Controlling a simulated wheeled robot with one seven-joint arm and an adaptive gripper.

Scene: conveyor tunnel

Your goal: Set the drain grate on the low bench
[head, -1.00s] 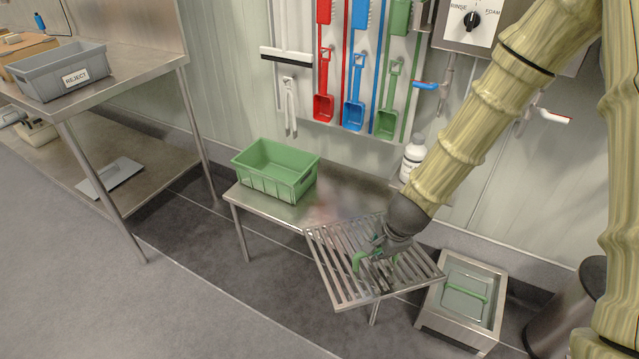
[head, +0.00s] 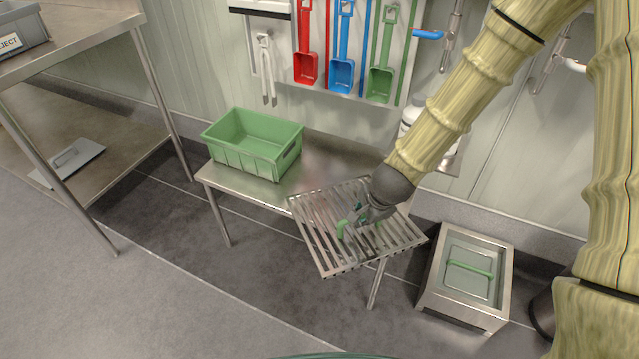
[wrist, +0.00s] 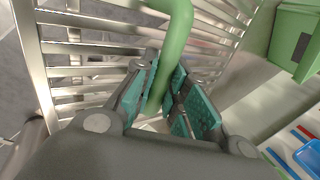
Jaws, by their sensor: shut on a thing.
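The drain grate (head: 318,236) is a square metal grille of slats with a green handle (wrist: 172,55). My gripper (head: 362,222) is shut on the green handle; in the wrist view the teal finger pads (wrist: 172,98) close around it. The grate is at the front right part of the low bench (head: 335,158), a steel table against the wall, and overhangs its front edge. I cannot tell whether the grate touches the bench top. My gripper and arm hide part of it.
A green crate (head: 253,146) stands on the bench's left part, left of the grate. A white bottle (head: 412,120) stands at the back right. A steel floor box (head: 468,275) is right of the bench. A taller steel table (head: 75,45) is at left.

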